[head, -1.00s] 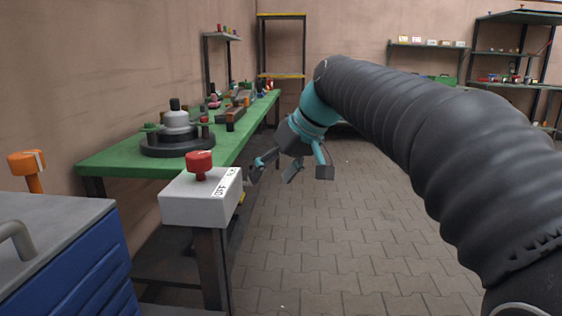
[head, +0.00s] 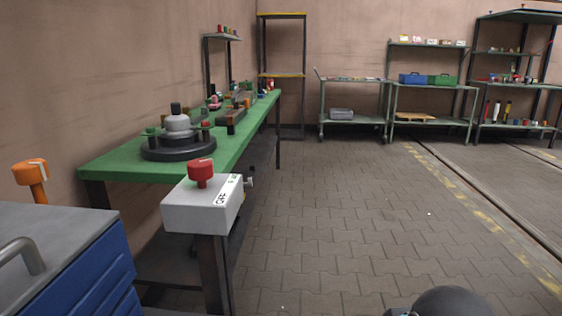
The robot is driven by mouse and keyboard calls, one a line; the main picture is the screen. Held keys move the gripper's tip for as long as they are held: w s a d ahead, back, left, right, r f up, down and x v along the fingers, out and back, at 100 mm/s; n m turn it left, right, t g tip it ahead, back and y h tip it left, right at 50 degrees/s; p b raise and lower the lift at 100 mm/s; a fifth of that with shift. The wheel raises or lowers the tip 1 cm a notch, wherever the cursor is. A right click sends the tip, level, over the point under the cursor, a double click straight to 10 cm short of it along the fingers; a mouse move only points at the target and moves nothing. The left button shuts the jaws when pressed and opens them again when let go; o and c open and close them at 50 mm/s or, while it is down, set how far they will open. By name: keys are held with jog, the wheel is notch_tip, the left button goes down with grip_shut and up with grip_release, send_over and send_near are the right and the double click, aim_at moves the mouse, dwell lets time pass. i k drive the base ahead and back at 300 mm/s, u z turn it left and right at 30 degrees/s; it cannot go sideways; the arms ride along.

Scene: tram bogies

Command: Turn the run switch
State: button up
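A white box (head: 195,212) stands on a dark post in front of the green workbench. A red knob (head: 201,172) sits on its top, with a label strip (head: 226,191) beside it that reads OFF and has a small green mark. A small grey knob or lever (head: 249,182) sticks out past the box's right side, by the label. I cannot tell for sure which of the two knobs is the run switch, nor its setting. My gripper is out of view. Only a dark rounded part of my arm shows at the bottom right edge.
The green workbench (head: 108,168) runs back along the left wall, with a round dark fixture (head: 178,147) on it. A blue drawer cabinet (head: 85,270) with a grey top is at the front left. Shelves (head: 355,80) line the back wall. The paved floor (head: 340,220) is clear.

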aim_at(199, 170)
jog(key=u, duration=1.05)
jog(key=k, duration=1.35)
jog(key=z, duration=1.05)
